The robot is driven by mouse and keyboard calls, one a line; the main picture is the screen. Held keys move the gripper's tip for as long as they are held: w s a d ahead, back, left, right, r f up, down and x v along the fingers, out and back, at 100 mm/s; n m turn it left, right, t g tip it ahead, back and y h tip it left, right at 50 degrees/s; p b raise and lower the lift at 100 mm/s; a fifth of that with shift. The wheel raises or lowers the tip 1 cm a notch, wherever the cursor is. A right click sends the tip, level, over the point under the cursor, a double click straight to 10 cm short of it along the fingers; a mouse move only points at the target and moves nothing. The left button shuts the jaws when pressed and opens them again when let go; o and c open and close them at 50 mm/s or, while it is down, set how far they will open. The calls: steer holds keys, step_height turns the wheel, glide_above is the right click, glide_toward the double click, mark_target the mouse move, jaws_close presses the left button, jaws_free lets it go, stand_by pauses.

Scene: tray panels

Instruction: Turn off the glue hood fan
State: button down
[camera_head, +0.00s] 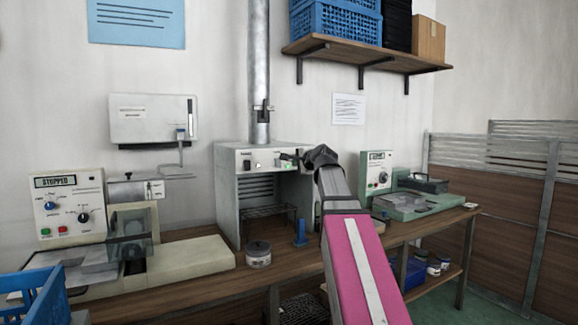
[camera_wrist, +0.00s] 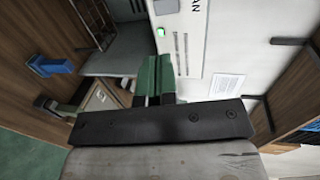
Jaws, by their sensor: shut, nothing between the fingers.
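The glue hood (camera_head: 226,180) is a grey open-fronted box on the bench, with a metal duct rising from its top. Its white front panel (camera_head: 240,155) carries small controls. The panel also shows in the wrist view (camera_wrist: 190,50), with the letters "AN", slots and a bright green lamp (camera_wrist: 160,32). My gripper (camera_head: 284,160) is at the right part of this panel. In the wrist view its green fingers (camera_wrist: 156,62) are together and empty, their tips close to the panel near the lamp. I cannot tell whether they touch it. The fan switch is not clearly made out.
A jar (camera_head: 258,254) and a blue object (camera_head: 300,234) stand on the bench before the hood. A machine reading "STOPPED" (camera_head: 70,205) is left, a green machine (camera_head: 378,172) right. A shelf (camera_head: 370,55) with crates hangs above right.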

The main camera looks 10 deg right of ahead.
mark_target(279, 166)
steer(key=x, duration=1.3)
steer(key=shift+w, duration=0.1)
steer(key=shift+w, duration=0.1)
steer(key=shift+w+a+f, duration=0.15)
steer(key=shift+w, duration=0.1)
steer(key=shift+s, duration=0.2)
steer(key=s+d+f, duration=0.1)
steer(key=s+d, duration=0.1)
steer(key=s, duration=0.4)
steer(key=s+d+f, duration=0.2)
steer(key=s, duration=0.5)
steer(key=shift+d, duration=0.2)
steer(key=shift+s, duration=0.1)
